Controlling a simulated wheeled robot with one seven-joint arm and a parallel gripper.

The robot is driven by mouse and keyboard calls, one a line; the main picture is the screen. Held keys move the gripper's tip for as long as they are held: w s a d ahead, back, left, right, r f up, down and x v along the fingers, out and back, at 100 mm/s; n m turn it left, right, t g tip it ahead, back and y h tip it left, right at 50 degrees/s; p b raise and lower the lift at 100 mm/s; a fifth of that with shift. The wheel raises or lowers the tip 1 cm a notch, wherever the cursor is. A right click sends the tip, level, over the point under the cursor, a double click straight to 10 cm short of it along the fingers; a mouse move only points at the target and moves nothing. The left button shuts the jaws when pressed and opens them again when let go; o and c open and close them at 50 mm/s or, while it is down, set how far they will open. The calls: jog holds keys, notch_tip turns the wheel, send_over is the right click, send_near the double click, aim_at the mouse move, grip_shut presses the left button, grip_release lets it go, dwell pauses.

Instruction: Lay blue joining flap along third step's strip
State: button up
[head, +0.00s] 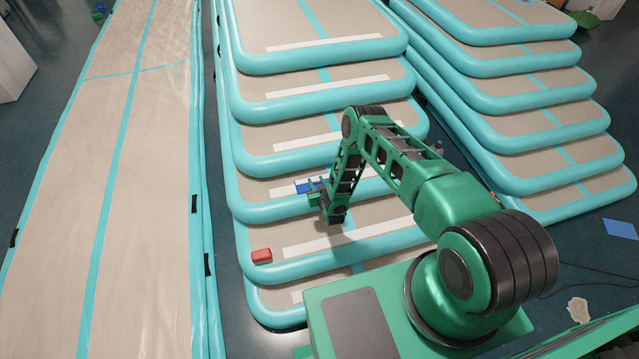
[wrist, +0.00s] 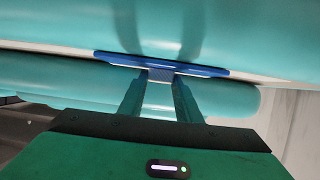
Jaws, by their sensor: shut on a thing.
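The blue joining flap (head: 303,188) shows in the head view at the left part of a step's white strip (head: 282,191), the third strip up from the bottom. My gripper (head: 316,190) is shut on the flap, with the arm reaching over the steps from the right. In the wrist view the flap (wrist: 110,58) is a long, flat blue bar running across the picture, pinched near its middle between the two fingertips (wrist: 158,76). Teal tube edges lie behind and below it. I cannot tell whether the flap touches the strip.
The stacked beige steps have rounded teal edges (head: 270,212) and white strips. A red block (head: 262,256) sits at the left end of a lower step. A long beige track (head: 150,150) runs on the left, and another stepped stack (head: 540,120) stands on the right.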

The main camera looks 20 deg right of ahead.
jog(key=o, duration=1.1)
